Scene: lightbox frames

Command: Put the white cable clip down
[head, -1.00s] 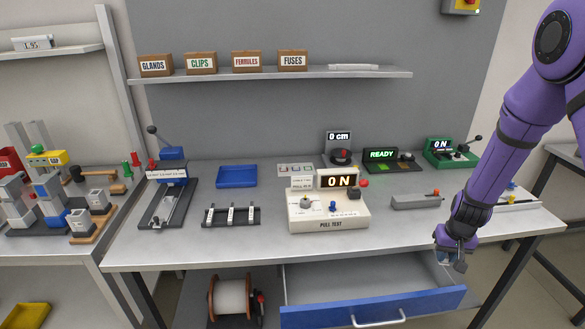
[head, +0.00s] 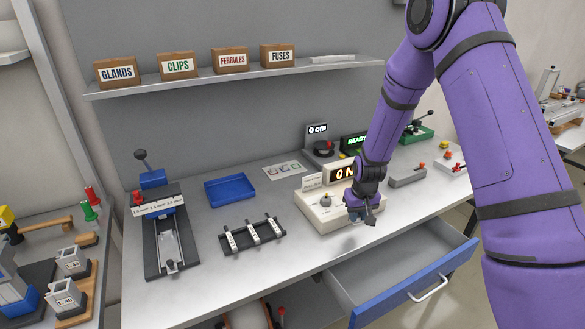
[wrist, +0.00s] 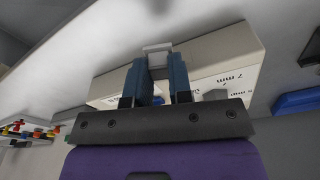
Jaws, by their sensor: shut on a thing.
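The white cable clip (wrist: 157,52) shows in the wrist view between the tips of the two blue fingers. My gripper (wrist: 160,72) is shut on it. In the head view my gripper (head: 361,212) hangs over the bench at the front right of the cream pull test box (head: 318,214), just above the bench top or close to it. The clip is mostly hidden there by the fingers. I cannot tell whether it touches the bench.
The open drawer (head: 400,283) juts out below the bench edge. A black rack (head: 252,236) with white pieces, a blue tray (head: 230,190) and a lever press (head: 168,235) stand to the left. Bare bench top (head: 290,252) lies between the rack and the front edge.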

